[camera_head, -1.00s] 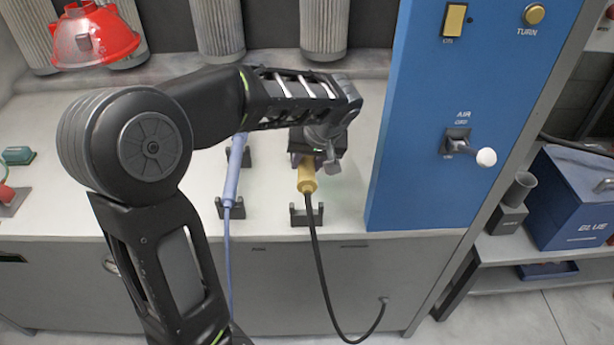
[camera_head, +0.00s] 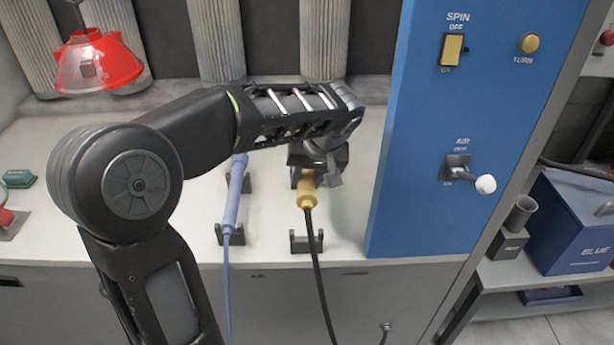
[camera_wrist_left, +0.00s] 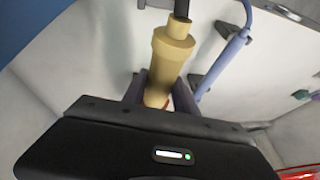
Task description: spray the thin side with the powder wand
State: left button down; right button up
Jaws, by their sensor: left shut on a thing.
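My left gripper (camera_head: 306,176) is shut on a yellow-handled wand (camera_head: 307,190) with a black hose trailing from its near end. The wand is above and behind its dark front cradle (camera_head: 306,241). In the left wrist view the yellow handle (camera_wrist_left: 172,52) sits between the two fingers (camera_wrist_left: 160,94); its far end is hidden by the gripper. A glossy red hood (camera_head: 100,64) hangs at the upper left, with a paler patch on its front. I cannot tell which side of it is thin. My right gripper is not in view.
A blue wand (camera_head: 234,195) rests in its own cradles left of the yellow one. A blue panel (camera_head: 420,205) with switches and an air lever (camera_head: 482,184) stands close on the right. Pleated grey filters (camera_head: 221,40) line the back.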

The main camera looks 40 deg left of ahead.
pick_arm(q)
jog(key=shift+r+p, duration=1.6)
jog(key=shift+r, duration=0.95)
